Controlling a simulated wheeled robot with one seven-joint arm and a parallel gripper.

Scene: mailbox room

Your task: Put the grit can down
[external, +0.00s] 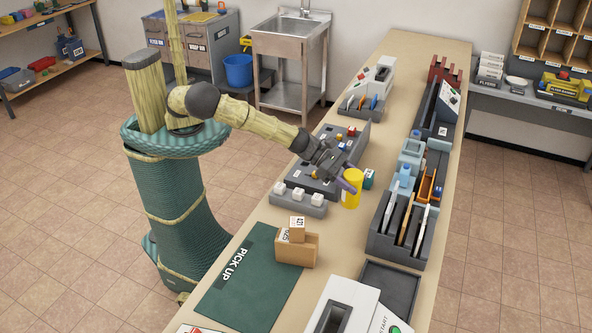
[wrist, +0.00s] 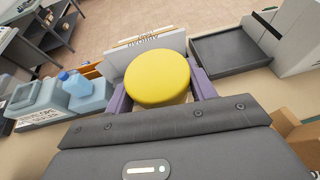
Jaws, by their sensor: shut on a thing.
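The grit can is a yellow cylinder (external: 352,188), upright at the long bench in the external view. In the wrist view its round yellow top (wrist: 157,77) fills the middle. My gripper (wrist: 158,90) is shut on the can, with a purple finger on each side of it. In the external view my gripper (external: 346,186) reaches over the bench from the left. I cannot tell whether the can's base touches the bench top.
Left of the can are a grey block with white pieces (external: 298,200) and a grey panel with small knobs (external: 325,175). A teal item (external: 369,179) is close behind it. A slotted rack (external: 397,236) stands to the right. Bare bench top (external: 345,240) lies in front.

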